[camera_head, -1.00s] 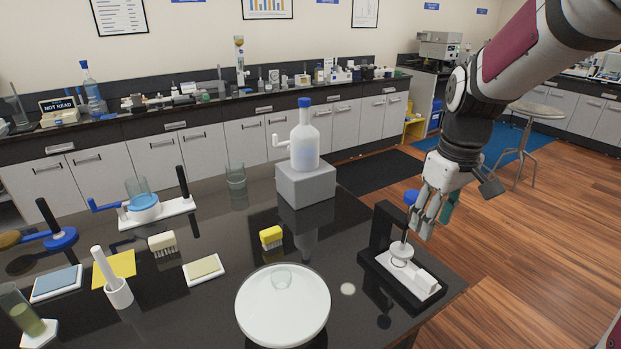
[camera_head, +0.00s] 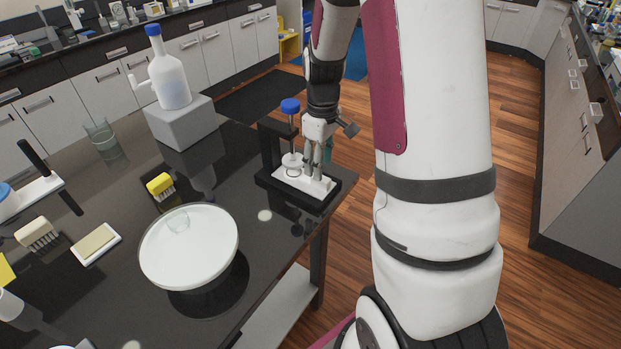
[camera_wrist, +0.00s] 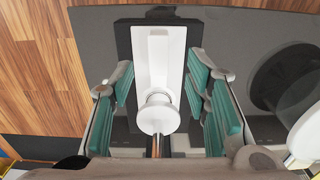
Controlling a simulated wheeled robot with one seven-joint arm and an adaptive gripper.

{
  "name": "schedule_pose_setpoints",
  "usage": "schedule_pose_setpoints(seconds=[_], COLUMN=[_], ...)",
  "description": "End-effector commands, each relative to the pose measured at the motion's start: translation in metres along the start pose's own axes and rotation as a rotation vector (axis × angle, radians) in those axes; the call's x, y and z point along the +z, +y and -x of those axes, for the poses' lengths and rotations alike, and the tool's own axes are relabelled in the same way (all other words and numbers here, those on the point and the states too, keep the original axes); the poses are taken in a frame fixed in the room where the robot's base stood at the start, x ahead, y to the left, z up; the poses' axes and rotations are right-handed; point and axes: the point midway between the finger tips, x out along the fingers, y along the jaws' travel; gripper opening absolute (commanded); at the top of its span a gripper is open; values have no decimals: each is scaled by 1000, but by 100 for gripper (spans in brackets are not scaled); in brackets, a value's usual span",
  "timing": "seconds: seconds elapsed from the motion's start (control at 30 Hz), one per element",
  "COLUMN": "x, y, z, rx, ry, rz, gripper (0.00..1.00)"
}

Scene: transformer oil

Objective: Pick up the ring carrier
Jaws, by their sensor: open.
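The likely ring carrier is a white piece (camera_head: 312,185) with a long narrow block and a round disc, on a black stand (camera_head: 265,145) at the table's right corner. I cannot tell which white part alone is the carrier. A blue knob (camera_head: 290,105) tops the stand. In the wrist view the white piece (camera_wrist: 172,75) lies between my finger pads, its round disc (camera_wrist: 158,115) nearer the camera. My gripper (camera_wrist: 162,85) is open, its teal pads on both sides, with gaps to the piece. In the head view my gripper (camera_head: 318,160) is over the stand, pointing down.
A white round dish (camera_head: 190,255) with a small glass stands left of the stand. A yellow brush (camera_head: 160,186), a grey block (camera_head: 182,122) with a white bottle (camera_head: 169,80) and a beaker (camera_head: 103,138) are farther left. The table edge is close on the right.

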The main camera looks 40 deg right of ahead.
Motion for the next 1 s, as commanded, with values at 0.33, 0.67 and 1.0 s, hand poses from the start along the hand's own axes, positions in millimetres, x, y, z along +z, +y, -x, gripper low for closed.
schedule_pose_setpoints(seconds=[0.33,0.67,1.0], x=[6,5,5], y=[1,2,2], z=[-42,-52,-52], rx=[-3,-1,-1], ry=[-4,-1,-1], rz=[0,1,0], gripper=[43,43,0])
